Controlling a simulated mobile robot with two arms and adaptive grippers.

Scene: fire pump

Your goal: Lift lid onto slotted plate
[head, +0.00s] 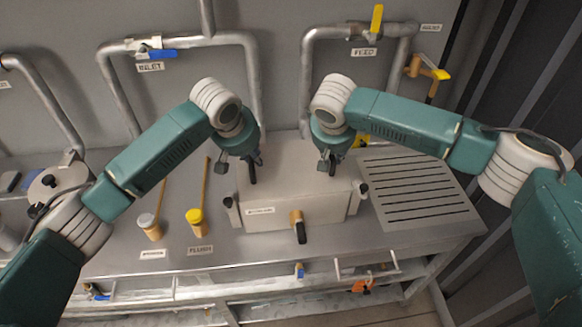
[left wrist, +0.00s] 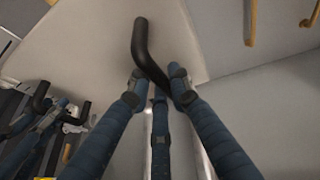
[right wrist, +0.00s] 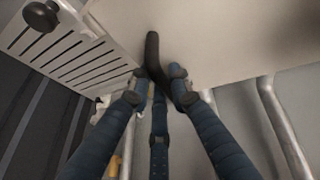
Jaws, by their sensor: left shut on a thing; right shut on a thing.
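The lid (head: 290,176) is a flat beige-grey plate over the metal box (head: 300,212) at the bench's middle. Whether it touches the box or is slightly raised, I cannot tell. My left gripper (head: 247,165) is shut on the lid's left black handle, which shows in the left wrist view (left wrist: 143,40). My right gripper (head: 328,160) is shut on the right black handle, clear in the right wrist view (right wrist: 153,50). The slotted plate (head: 418,212) lies flat and empty on the bench right of the box; it also shows in the right wrist view (right wrist: 57,64).
A yellow-capped handle (head: 196,217) and a grey-capped one (head: 147,221) stand to the left. Pipes (head: 258,75) run along the wall behind.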

